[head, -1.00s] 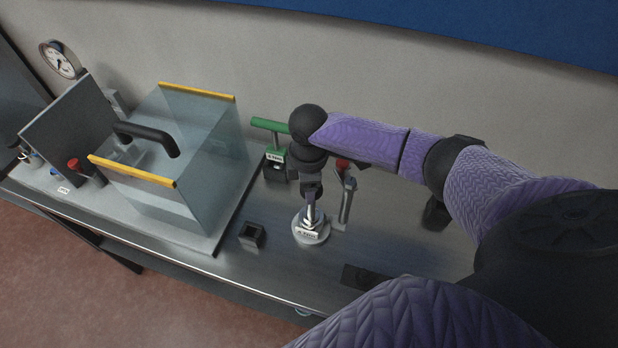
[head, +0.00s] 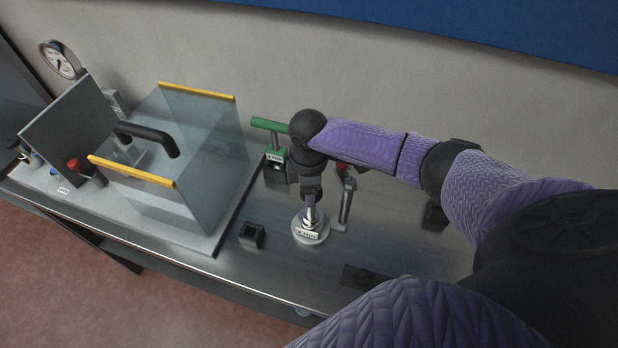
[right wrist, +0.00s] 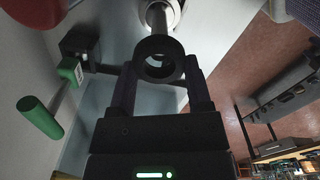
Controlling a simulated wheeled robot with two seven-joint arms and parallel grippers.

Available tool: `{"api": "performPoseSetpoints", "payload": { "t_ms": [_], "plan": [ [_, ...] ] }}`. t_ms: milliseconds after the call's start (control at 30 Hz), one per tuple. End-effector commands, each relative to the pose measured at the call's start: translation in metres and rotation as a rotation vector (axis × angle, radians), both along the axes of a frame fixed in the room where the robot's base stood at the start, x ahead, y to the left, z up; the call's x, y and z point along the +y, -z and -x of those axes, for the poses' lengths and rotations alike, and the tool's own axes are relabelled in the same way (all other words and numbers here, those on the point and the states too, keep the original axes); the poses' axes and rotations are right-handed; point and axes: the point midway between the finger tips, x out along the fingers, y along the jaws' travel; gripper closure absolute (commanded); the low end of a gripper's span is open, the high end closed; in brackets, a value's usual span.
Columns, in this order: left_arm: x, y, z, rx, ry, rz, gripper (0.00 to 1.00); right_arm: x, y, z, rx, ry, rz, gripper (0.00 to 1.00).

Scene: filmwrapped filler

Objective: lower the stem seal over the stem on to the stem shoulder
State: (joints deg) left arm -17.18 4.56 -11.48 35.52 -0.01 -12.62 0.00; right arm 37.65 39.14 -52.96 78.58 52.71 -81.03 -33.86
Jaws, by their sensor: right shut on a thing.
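My right gripper (right wrist: 160,95) is shut on the stem seal (right wrist: 178,68), a dark ring held between its fingertips in the right wrist view. The stem (right wrist: 157,18) is a grey metal shaft just beyond the ring; whether its tip is inside the ring I cannot tell. In the head view the right gripper (head: 311,194) points down over the stem (head: 310,215), which stands upright on a pale round base (head: 303,237) with a label. The seal is not clear there, and the stem shoulder cannot be made out.
A clear box (head: 205,150) with yellow edges and a black handle stands left. A green-handled tool (head: 268,125) stands behind the gripper. A small black open block (head: 252,235) lies left of the base, and a metal post (head: 346,203) stands close right. A gauge (head: 60,60) is on the wall.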

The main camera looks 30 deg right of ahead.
Motion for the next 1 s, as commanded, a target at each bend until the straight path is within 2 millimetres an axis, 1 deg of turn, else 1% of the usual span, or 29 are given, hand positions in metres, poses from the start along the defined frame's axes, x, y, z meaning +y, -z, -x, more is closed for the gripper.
{"api": "performPoseSetpoints", "payload": {
  "t_ms": [1000],
  "plan": [
    [0.0, 0.017, 0.001, 0.001, 0.0, 0.0, 0.41, 0.0, 0.026, 0.0, 0.001, 0.0, 0.0, 0.92]
  ]
}}
